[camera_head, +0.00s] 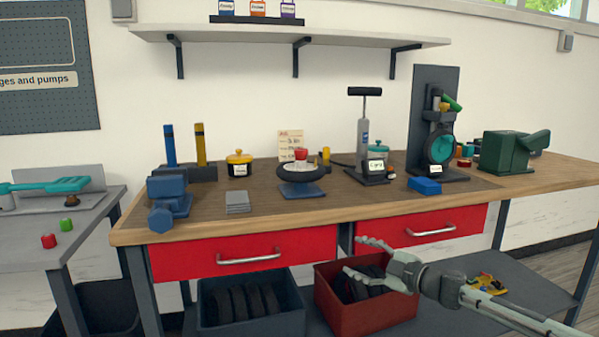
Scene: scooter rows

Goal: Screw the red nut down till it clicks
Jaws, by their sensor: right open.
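A small red piece (301,154) sits on top of a black wheel on a blue stand (302,187) in the middle of the workbench. It is too small to tell if it is the red nut or how it is seated. Another small red piece (48,241) lies on the grey side table at the left, beside a green one (67,224). My right gripper (354,256) is open and empty. It shows in front of the bench's drawers and the red crate, below the bench top, well apart from both red pieces. My left gripper is out of view.
The wooden workbench (245,219) holds a blue vise (168,200) at left, a floor pump (364,140), a blue block (424,186) and a green machine (507,152) at right. A red crate (365,323) of tyres stands below. The bench's front middle is mostly clear.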

